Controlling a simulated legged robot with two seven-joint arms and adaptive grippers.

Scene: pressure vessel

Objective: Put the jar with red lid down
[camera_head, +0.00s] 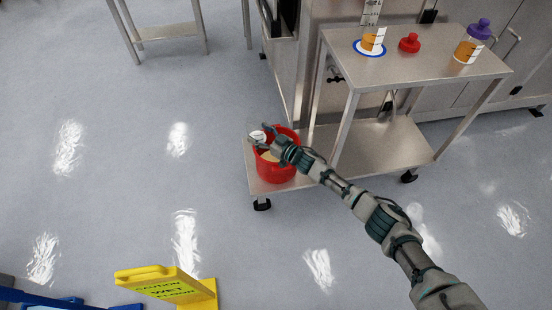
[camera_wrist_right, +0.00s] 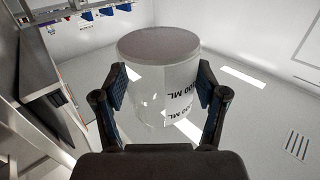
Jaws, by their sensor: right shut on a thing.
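My right gripper (camera_head: 266,141) is over the red bucket (camera_head: 275,175) on the cart's lower shelf. It is shut on a clear jar, which shows in the wrist view (camera_wrist_right: 152,85) between the two fingers, with upside-down "ML" lettering on its side. In the head view only a small pale part of the jar (camera_head: 257,136) shows at the fingertips. No lid shows on this jar. A red lid (camera_head: 409,43) sits by itself on the cart's top. My left gripper is not in view.
The steel cart (camera_head: 430,68) also carries a jar with orange contents (camera_head: 374,39) on a blue-rimmed disc and a purple-lidded jar (camera_head: 471,44). A yellow caution sign (camera_head: 166,286) stands at the bottom.

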